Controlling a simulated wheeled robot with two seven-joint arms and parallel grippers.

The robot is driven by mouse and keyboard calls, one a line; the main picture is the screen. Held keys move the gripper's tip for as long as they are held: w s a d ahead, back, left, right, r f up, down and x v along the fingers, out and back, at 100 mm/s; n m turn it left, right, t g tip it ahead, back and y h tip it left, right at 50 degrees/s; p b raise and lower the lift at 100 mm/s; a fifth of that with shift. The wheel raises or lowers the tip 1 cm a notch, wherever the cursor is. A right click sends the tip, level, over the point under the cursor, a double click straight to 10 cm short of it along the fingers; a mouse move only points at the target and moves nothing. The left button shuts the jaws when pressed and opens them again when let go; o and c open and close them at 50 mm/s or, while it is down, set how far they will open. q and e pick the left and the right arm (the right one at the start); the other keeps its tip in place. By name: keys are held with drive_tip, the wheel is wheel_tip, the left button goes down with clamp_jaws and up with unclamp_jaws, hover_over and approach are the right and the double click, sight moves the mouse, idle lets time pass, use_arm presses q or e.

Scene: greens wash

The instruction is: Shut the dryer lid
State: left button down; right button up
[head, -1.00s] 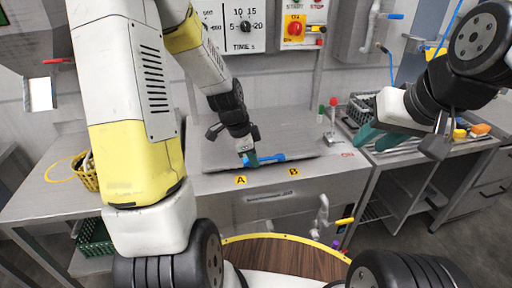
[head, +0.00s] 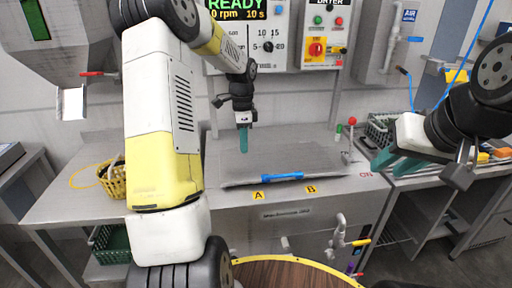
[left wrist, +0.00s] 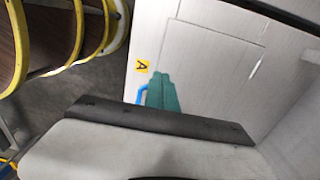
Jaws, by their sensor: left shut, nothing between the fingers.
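The dryer lid (head: 325,164) is a flat grey metal panel lying down on the counter, with a blue bar handle (head: 282,177) along its front edge. It looks level; any small gap under its edge is too fine to tell. My left gripper (head: 243,141) is shut and empty, its teal fingers pointing down above the lid, behind and left of the handle. In the left wrist view the teal fingers (left wrist: 164,94) are together, covering part of the blue handle (left wrist: 141,94). My right gripper (head: 388,160) hangs at the right, away from the lid; its finger gap is unclear.
The dryer control panel (head: 322,35) is on the wall behind. A lever with a red knob (head: 351,122) stands right of the lid. A tap (head: 338,238) is in front. A yellow basket (head: 112,178) sits at the left.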

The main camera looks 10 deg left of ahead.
sight(245, 181)
use_arm(q)
drive_tip(key=f, duration=1.2)
drive_tip(key=shift+s+d+f, duration=0.1)
drive_tip(key=shift+s+d, duration=0.1)
drive_tip(key=shift+s, duration=0.15)
